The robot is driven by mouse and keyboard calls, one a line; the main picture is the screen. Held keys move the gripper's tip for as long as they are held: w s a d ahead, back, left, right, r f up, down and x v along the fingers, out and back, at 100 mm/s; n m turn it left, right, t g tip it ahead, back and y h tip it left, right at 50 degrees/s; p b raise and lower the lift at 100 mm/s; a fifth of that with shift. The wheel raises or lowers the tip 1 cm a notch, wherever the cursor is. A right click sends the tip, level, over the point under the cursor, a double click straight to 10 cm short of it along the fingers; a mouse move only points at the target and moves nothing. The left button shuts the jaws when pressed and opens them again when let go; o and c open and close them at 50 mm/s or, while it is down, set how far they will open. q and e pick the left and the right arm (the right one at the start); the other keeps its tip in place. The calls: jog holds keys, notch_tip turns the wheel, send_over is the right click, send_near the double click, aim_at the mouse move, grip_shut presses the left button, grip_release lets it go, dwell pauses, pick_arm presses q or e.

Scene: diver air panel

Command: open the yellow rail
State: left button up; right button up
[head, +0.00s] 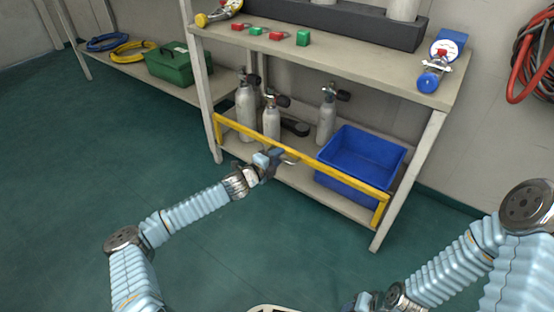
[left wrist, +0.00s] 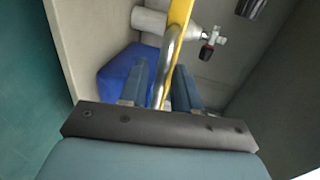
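The yellow rail (head: 330,170) runs across the front of the lower shelf of the bench, with a short yellow post at each end. A curved grey metal handle (head: 291,157) sits near its middle. My left gripper (head: 275,157) is at this handle. In the left wrist view, the handle (left wrist: 168,68) passes between the two fingers of my left gripper (left wrist: 160,85), with a small gap visible beside it, and the yellow rail (left wrist: 180,12) shows beyond. My right gripper (head: 365,302) is low at the bottom edge, partly cut off; its fingers are not clear.
Behind the rail stand several grey cylinders (head: 326,118) and a blue bin (head: 362,155). The bench top (head: 345,55) carries small red and green blocks and a blue gauge piece (head: 440,60). A green toolbox (head: 178,64) is on the left shelf. The green floor in front is clear.

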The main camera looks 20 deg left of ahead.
pick_arm(q)
jog(key=shift+w+d, duration=0.1)
jog(key=shift+w, duration=0.15)
grip_shut()
